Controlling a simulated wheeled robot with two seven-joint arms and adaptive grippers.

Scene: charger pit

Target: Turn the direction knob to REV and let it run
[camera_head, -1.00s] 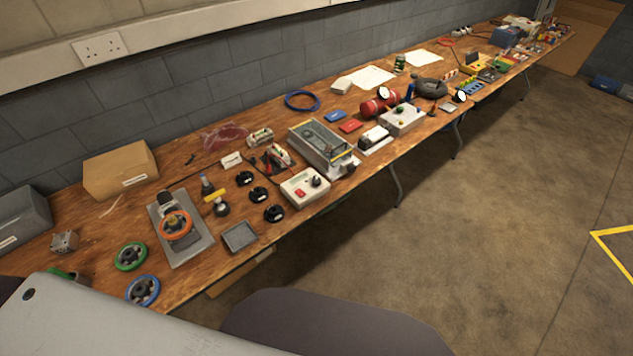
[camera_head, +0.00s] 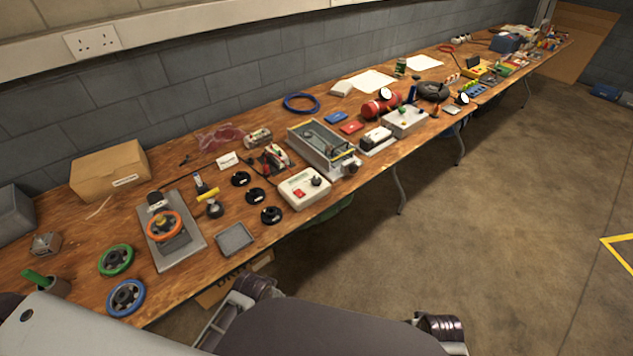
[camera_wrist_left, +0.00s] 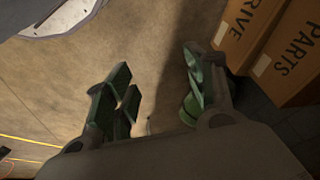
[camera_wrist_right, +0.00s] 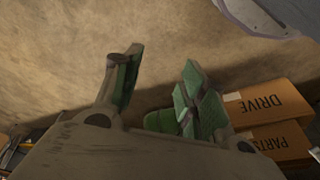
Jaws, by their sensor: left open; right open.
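The cream control box (camera_head: 305,188) sits near the front edge of the bench, with a black direction knob (camera_head: 316,181) on its top right and a red switch (camera_head: 299,193) at its front left. The knob's setting and the labels are too small to read. A grey belt machine (camera_head: 322,146) stands just behind the box; I cannot tell whether it runs. My left gripper (camera_wrist_left: 158,88) is open and empty above the floor in its wrist view. My right gripper (camera_wrist_right: 160,72) is also open and empty above the floor. Neither gripper's fingers show in the head view.
Black round parts (camera_head: 271,215) and a grey tray (camera_head: 235,238) lie left of the box. A valve stand with an orange handwheel (camera_head: 164,226) is farther left. Cardboard boxes (camera_wrist_right: 265,103) stand on the floor below. Floor right of the bench (camera_head: 500,220) is clear.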

